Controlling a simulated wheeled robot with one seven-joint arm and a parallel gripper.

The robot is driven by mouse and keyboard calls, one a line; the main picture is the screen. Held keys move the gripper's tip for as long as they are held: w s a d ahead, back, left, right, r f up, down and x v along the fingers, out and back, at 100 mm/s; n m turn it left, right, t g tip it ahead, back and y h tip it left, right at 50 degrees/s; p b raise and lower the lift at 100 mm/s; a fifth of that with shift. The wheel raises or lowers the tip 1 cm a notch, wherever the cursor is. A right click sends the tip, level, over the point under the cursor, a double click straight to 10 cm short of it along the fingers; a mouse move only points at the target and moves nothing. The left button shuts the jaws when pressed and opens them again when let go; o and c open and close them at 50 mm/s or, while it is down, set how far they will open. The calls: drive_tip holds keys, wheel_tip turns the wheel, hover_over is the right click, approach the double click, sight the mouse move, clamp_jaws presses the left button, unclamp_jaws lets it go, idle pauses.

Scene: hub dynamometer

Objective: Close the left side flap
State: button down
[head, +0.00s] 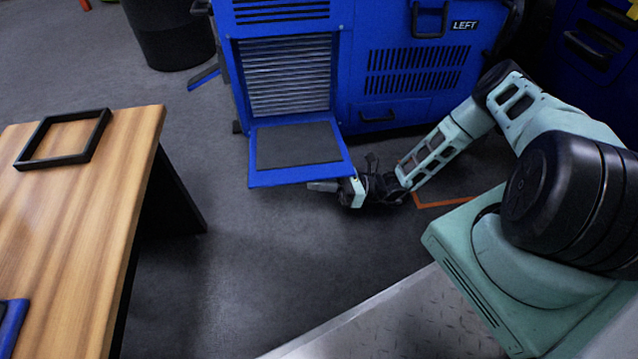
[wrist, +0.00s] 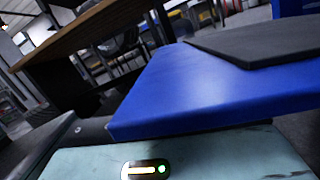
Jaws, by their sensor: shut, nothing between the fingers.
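The left side flap (head: 290,178) is a blue panel with a dark grey pad (head: 298,145) on its upper face. It hangs open, roughly level, hinged below a ribbed metal opening (head: 289,76) in the blue machine marked LEFT. My gripper (head: 314,186) is shut and empty, low at the flap's outer edge near its right corner, fingers pointing left. In the wrist view the flap (wrist: 215,85) fills the middle and right, just beyond the pale gripper housing (wrist: 210,155). The fingertips are hidden there. I cannot tell whether they touch the flap.
A wooden table (head: 70,220) with a black frame (head: 62,138) on it stands at the left. A dark bin (head: 168,35) is at the back left. Grey floor (head: 220,260) is clear between table and flap. The blue machine (head: 410,85) stands behind my arm.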

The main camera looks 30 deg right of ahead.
drive_tip(key=w+d+r+m+t+h+p, duration=0.1)
drive_tip(key=w+r+m+p, duration=0.1)
drive_tip(key=r+m+p, duration=0.35)
drive_tip(key=w+d+r+m+t+p, duration=0.1)
drive_tip(key=w+r+m+p, duration=0.15)
drive_tip(key=r+p, duration=0.5)
drive_tip(key=w+d+r+m+h+p, duration=0.1)
drive_tip(key=w+d+r+m, duration=0.1)
drive_tip(key=w+r, duration=0.3)
drive_tip(key=w+d+r+m+h+p, duration=0.1)
drive_tip(key=w+r+m+p, duration=0.1)
drive_tip(key=w+r, duration=0.3)
drive_tip(key=shift+w+d+m, duration=0.35)
drive_tip(key=shift+w+m, duration=0.55)
drive_tip(key=shift+w, duration=0.65)
